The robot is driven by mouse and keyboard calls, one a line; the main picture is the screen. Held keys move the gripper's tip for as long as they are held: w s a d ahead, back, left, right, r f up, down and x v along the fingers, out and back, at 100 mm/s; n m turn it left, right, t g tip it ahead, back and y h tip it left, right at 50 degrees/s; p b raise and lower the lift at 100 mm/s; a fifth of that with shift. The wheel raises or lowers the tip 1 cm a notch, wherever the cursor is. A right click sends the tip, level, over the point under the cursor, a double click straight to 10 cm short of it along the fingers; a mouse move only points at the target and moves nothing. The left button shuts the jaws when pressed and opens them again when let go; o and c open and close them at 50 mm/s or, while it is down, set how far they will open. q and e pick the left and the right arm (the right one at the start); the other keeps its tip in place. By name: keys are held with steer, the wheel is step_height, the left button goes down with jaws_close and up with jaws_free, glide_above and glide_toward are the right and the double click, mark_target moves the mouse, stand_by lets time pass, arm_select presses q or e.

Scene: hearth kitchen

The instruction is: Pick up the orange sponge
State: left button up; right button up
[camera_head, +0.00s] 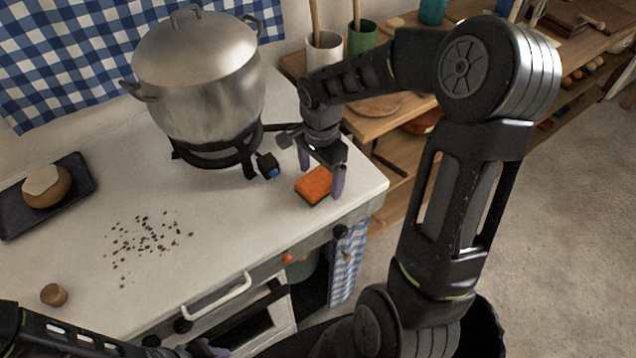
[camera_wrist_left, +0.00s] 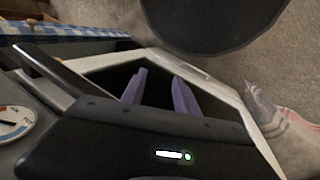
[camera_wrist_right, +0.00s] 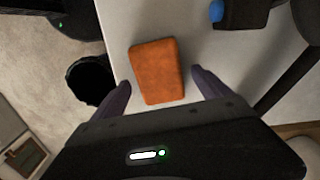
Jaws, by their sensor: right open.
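The orange sponge (camera_head: 314,185) lies flat on the white counter, close to its right front edge. It has a dark layer underneath. My right gripper (camera_head: 321,178) is just above the sponge, with one purple finger on either side of it. In the right wrist view the sponge (camera_wrist_right: 157,72) shows ahead of and between the two open fingers (camera_wrist_right: 160,92), apart from both. My left gripper (camera_wrist_left: 160,92) is low in front of the counter; in the left wrist view its two fingers stand apart with nothing between them.
A large lidded pot (camera_head: 200,80) stands on a black burner (camera_head: 235,155) left of the sponge. A blue-tipped knob (camera_head: 270,168) is near my right gripper. Dark crumbs (camera_head: 145,240), a cork-like piece (camera_head: 54,295) and a dark tray (camera_head: 75,185) with a bun lie farther left.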

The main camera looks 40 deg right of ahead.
mark_target(320, 178)
steer(key=c, duration=1.4)
step_height(320, 178, up, 10)
steer(key=p, duration=0.5)
